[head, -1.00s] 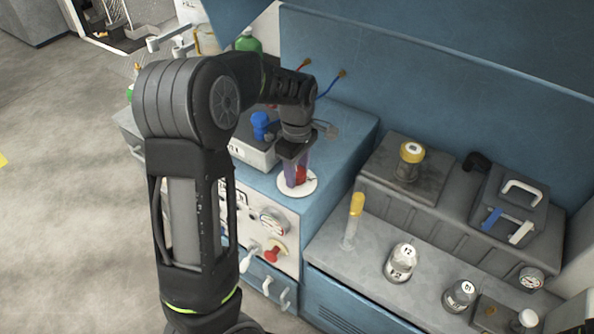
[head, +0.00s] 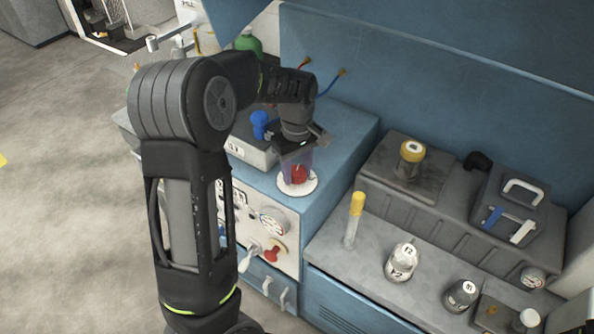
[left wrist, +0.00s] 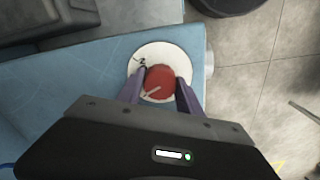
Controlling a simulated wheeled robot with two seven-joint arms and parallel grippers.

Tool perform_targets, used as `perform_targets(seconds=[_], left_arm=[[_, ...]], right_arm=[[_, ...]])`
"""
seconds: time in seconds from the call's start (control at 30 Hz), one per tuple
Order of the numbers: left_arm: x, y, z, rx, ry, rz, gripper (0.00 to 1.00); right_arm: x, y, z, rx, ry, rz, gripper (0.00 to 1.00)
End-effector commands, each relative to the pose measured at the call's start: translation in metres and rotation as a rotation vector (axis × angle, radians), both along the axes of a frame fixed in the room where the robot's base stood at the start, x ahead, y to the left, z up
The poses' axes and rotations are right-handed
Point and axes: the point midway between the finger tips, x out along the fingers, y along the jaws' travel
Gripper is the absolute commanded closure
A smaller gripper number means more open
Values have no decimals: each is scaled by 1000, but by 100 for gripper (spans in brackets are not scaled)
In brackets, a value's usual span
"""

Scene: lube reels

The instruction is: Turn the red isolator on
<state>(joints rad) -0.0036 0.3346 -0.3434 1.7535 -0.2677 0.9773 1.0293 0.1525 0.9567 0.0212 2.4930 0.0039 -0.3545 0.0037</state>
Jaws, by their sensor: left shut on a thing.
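The red isolator (head: 299,174) is a red knob on a round white plate (head: 284,188) on top of the blue cabinet. My left gripper (head: 297,170) points down over it, with its purple fingers on either side of the knob. In the left wrist view the red knob (left wrist: 158,84) sits between the two fingertips (left wrist: 160,88), and a pale line marks its top. The gripper is shut on the knob. My right gripper is not in view.
A grey box with a blue knob (head: 260,125) stands behind the gripper. A red handle (head: 272,254) and a gauge (head: 273,222) are on the cabinet front. Jars (head: 401,262) and a yellow-capped tube (head: 355,215) stand on the bench to the right.

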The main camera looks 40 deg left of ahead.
Motion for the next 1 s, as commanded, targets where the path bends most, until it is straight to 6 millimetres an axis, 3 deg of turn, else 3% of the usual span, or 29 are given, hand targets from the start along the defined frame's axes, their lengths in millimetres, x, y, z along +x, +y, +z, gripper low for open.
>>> perform_targets(seconds=[1.0], left_arm=[[1, 1, 0, 2, -2, -954, 98]], right_arm=[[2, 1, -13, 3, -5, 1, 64]])
